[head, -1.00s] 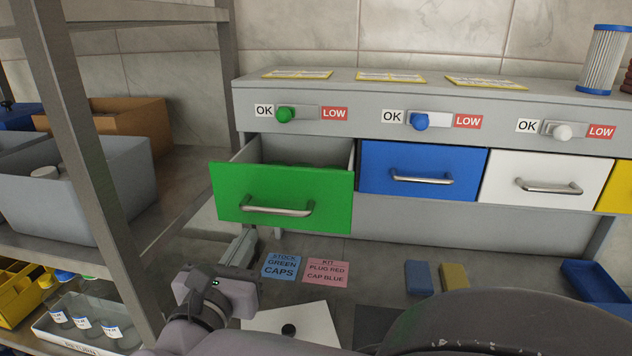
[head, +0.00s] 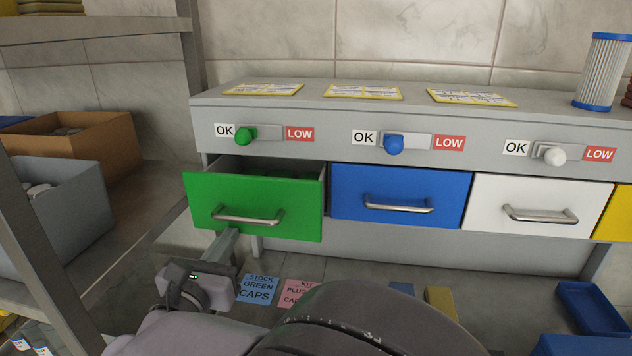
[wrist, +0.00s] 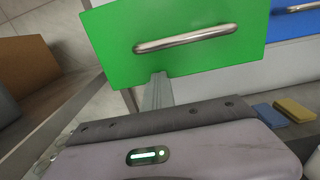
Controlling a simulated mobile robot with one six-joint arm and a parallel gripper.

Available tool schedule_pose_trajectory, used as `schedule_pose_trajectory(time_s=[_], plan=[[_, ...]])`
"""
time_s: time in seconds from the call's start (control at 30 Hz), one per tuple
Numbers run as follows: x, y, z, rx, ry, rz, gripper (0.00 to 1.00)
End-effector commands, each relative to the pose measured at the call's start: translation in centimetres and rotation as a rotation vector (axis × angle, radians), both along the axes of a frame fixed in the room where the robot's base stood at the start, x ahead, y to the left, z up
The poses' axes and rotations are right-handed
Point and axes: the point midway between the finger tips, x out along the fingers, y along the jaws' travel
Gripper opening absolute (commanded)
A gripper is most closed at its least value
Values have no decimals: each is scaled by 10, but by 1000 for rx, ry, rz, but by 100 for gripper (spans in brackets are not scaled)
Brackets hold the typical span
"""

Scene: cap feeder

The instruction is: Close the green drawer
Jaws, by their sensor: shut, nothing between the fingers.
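The blue drawer (head: 400,192) and white drawer (head: 540,200) beside it are shut. A shelf post (head: 190,70) and a grey bin (head: 70,215) stand at the left. Blue and pink cards (head: 258,289) lie on the surface below.

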Motion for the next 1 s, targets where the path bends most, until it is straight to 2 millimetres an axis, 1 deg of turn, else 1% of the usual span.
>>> schedule_pose_trajectory(time_s=[0.03,0.1,0.2,0.3,0.4,0.6,1.0], plan=[[12,-1,0,2,0,-6,0],[28,-2,0,1,0,-6,0],[49,-3,-1,0,0,-3,0],[65,-5,-1,1,0,-3,0],[76,-5,-1,1,0,-1,0],[87,-6,0,1,-1,-1,0],[88,-6,2,3,-5,0,0]])
